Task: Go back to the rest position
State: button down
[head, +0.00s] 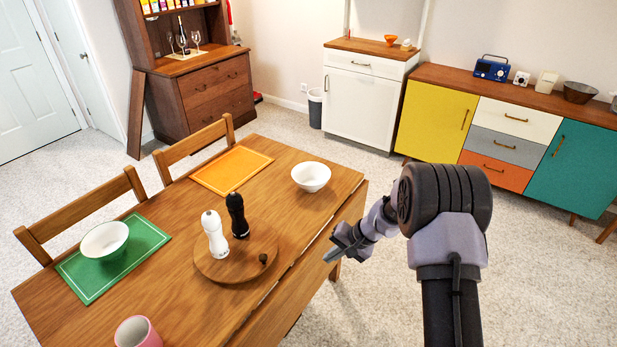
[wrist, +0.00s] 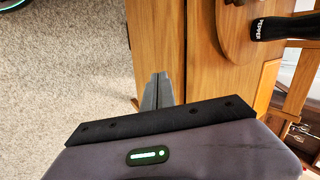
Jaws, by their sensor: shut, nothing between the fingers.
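My gripper (head: 333,255) is at the right edge of the wooden table (head: 190,275) in the head view, pointing left toward it. Its fingers are together and hold nothing. In the wrist view the closed fingertips (wrist: 160,78) show beside the table's edge, with carpet on the left. My arm reaches in from the lower right of the head view. Whether the gripper touches the table edge I cannot tell.
On the table are a round board (head: 222,268) with white (head: 214,238) and black (head: 237,215) mills, white bowls (head: 311,176) (head: 104,240), green (head: 88,277) and orange (head: 231,170) mats and a pink cup (head: 138,333). Carpet (head: 365,300) right of the table is clear.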

jog(key=s+r+t+h, duration=0.1)
jog(key=s+r, duration=0.5)
jog(key=r, duration=0.7)
jog(key=s+r, duration=0.6)
jog(key=r, duration=0.6)
jog(key=s+d+r+t+h, duration=0.1)
jog(key=s+r, duration=0.2)
jog(key=s, duration=0.7)
jog(key=s+d+r+t+h, duration=0.1)
jog(key=s+d+r+h, duration=0.1)
jog(key=s, duration=0.9)
jog(key=shift+d+r+t, duration=0.2)
jog(key=shift+r+t, duration=0.1)
jog(key=shift+r, duration=0.35)
